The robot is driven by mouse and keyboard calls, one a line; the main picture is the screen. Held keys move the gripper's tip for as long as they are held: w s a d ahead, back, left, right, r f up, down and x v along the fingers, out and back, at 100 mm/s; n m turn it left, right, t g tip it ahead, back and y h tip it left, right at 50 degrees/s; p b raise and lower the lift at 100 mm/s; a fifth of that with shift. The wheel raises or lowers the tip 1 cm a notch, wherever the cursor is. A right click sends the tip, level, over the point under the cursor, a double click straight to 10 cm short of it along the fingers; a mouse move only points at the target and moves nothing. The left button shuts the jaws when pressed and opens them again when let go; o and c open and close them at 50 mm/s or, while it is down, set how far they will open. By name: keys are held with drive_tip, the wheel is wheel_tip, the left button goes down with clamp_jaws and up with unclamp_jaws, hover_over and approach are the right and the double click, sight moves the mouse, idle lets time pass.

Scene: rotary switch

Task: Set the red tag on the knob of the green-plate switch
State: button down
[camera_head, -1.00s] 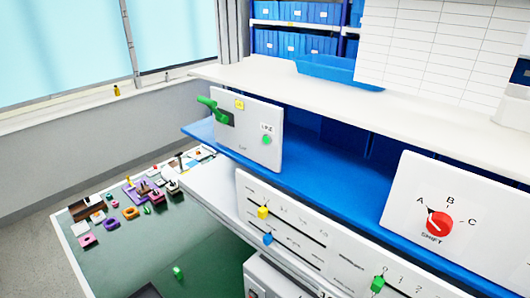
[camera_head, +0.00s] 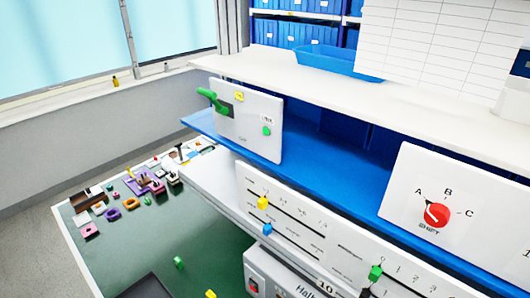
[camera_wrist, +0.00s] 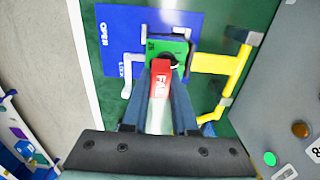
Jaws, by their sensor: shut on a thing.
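My gripper (camera_wrist: 164,74) is in the wrist view, pointing up the picture. It is shut on the red tag (camera_wrist: 160,83), which has white lettering and a pale lower part between the fingers. Just beyond the tag's far end is the green-plate switch (camera_wrist: 158,47), with a dark knob (camera_wrist: 173,59) partly hidden by the tag and fingers. I cannot tell whether the tag touches the knob. My gripper, the tag and the green plate are not visible in the head view.
A blue panel (camera_wrist: 112,55) marked OPEN lies behind the green plate, with a white handle (camera_wrist: 127,75) left. A yellow handle (camera_wrist: 211,63) stands close on the right, beside a grey panel (camera_wrist: 293,75). The head view shows a red SHIFT knob (camera_head: 436,214) and slider panel (camera_head: 320,243).

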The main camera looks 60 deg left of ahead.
drive_tip(key=shift+f+b, duration=0.8)
drive_tip(key=shift+f, duration=0.15)
drive_tip(key=c, duration=0.6)
unclamp_jaws()
wheel_tip(320, 180, up, 13)
drive_tip(key=shift+b, duration=0.6)
wheel_tip(320, 180, up, 9)
drive_tip(key=p, duration=1)
